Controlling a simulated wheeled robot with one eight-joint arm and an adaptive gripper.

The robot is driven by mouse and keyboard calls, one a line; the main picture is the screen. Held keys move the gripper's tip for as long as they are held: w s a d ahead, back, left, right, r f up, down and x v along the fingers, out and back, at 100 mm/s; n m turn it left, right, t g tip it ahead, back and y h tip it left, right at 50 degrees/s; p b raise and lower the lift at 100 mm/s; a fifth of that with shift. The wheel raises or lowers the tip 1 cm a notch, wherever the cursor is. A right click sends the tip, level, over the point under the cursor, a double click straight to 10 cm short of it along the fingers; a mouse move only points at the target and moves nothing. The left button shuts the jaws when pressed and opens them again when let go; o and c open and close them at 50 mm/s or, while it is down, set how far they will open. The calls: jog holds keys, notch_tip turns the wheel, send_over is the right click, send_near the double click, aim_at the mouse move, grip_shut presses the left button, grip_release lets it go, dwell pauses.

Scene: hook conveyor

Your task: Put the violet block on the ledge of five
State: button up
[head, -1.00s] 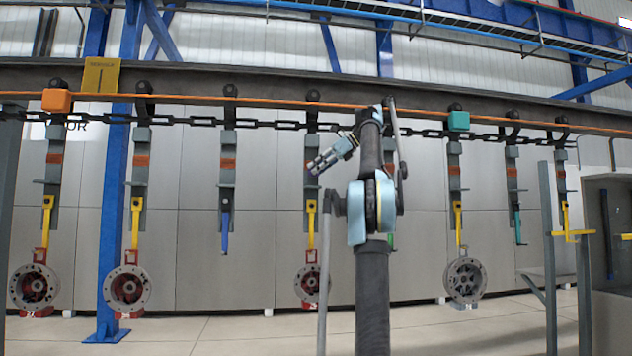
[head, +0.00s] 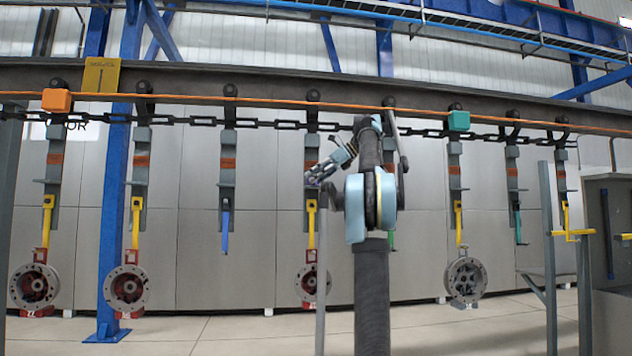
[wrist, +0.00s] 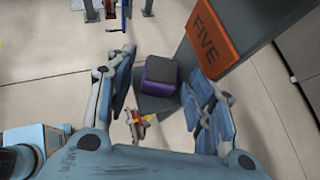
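The violet block (wrist: 160,74), with a dark top, shows in the wrist view on the grey ledge (wrist: 158,105) beside the orange plate marked FIVE (wrist: 216,36). It appears to rest on the ledge. My gripper (wrist: 160,95) is open, one finger on each side of the block, with visible gaps between fingers and block. In the head view my gripper (head: 318,175) is beside the hanger left of my arm, small and partly overlapping it. The block is too small there to make out clearly.
Several hangers hang from a chain under a dark beam (head: 200,80). Some carry round metal wheels (head: 126,288) on yellow hooks; a blue hook (head: 225,230) hangs empty. A blue post (head: 115,200) stands at left, grey posts (head: 547,260) at right.

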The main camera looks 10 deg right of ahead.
jog(key=v, duration=1.2)
jog(key=shift+r, duration=0.15)
jog(key=shift+a, duration=0.1)
dwell(0.3)
jog(key=s+a+f+n+g+h, duration=0.15)
jog(key=s+a+f+n, duration=0.3)
jog(key=f, duration=0.45)
jog(key=s+a+f+n+h, duration=0.25)
jog(key=s+f, duration=0.35)
jog(key=f, duration=0.4)
jog(key=s+a+f+n+g+h, duration=0.1)
jog(key=s+a+f+n, duration=0.35)
jog(key=f, duration=0.45)
jog(key=s+f+n+h, duration=0.1)
jog(key=s+f+n, duration=0.2)
jog(key=s+f, duration=0.5)
jog(key=s+d+f+n+h, duration=0.1)
jog(key=s+f+n, duration=0.3)
jog(key=f, duration=1.8)
jog(key=s+f+n+h, duration=0.3)
jog(key=s+f+n, duration=0.1)
jog(key=s+f, duration=0.8)
notch_tip(320, 180, down, 3)
jog(key=shift+s+d+r, duration=0.1)
jog(key=shift+s+d, duration=0.15)
jog(key=shift+d, duration=0.05)
